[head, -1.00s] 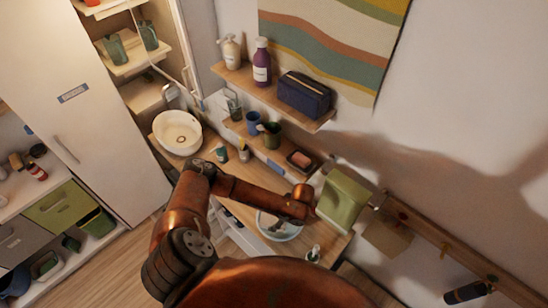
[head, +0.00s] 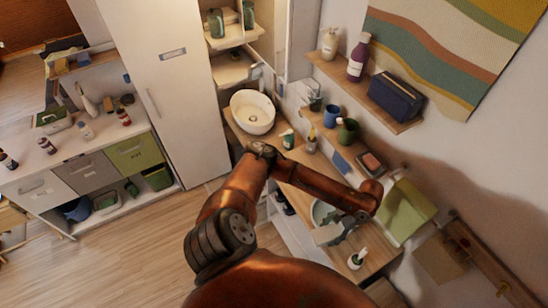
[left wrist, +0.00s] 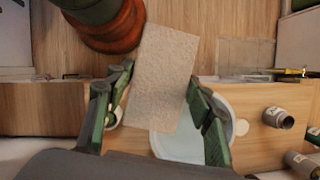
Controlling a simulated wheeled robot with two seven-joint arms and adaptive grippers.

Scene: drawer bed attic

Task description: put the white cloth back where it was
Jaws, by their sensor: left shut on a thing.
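My left gripper (left wrist: 160,85) is shut on the white cloth (left wrist: 163,70), a flat pale rectangle between its two green-sided fingers in the left wrist view. In the head view the gripper (head: 347,228) is small and partly hidden by its arm, with the pale cloth (head: 327,235) at its tip. The cloth is over a round pale blue-white basin (head: 320,209) on the wooden counter. The basin (left wrist: 180,146) also shows in the left wrist view, partly covered by the cloth and fingers. My right gripper is not in view.
A green item (head: 405,212) stands at the right. A wall shelf (head: 372,98) holds bottles and a blue bag. The floor (head: 125,240) at left is clear.

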